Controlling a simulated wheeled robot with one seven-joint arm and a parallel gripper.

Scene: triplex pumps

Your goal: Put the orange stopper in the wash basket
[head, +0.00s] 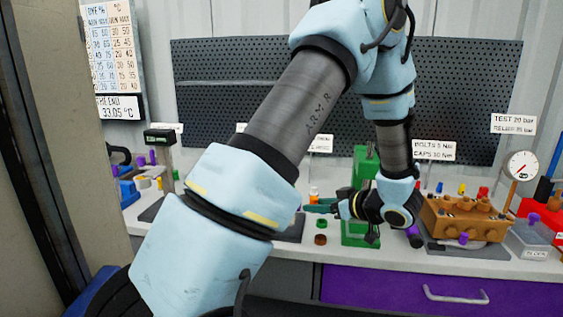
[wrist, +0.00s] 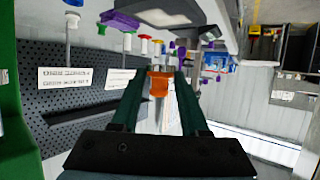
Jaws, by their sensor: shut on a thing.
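My gripper (head: 322,207) is over the bench, left of a green stand, its green fingers pointing left. In the wrist view, the fingers (wrist: 159,85) are shut on the orange stopper (wrist: 158,84) and hold it at their tips. I cannot pick out the wash basket for certain. A blue container (head: 128,193) stands at the bench's left end, partly cut off by the wall edge.
The green stand (head: 361,228) is close to my gripper. A dark post with a display (head: 161,143) stands at left. Small caps lie on the bench. A perforated panel (head: 235,85) closes the back.

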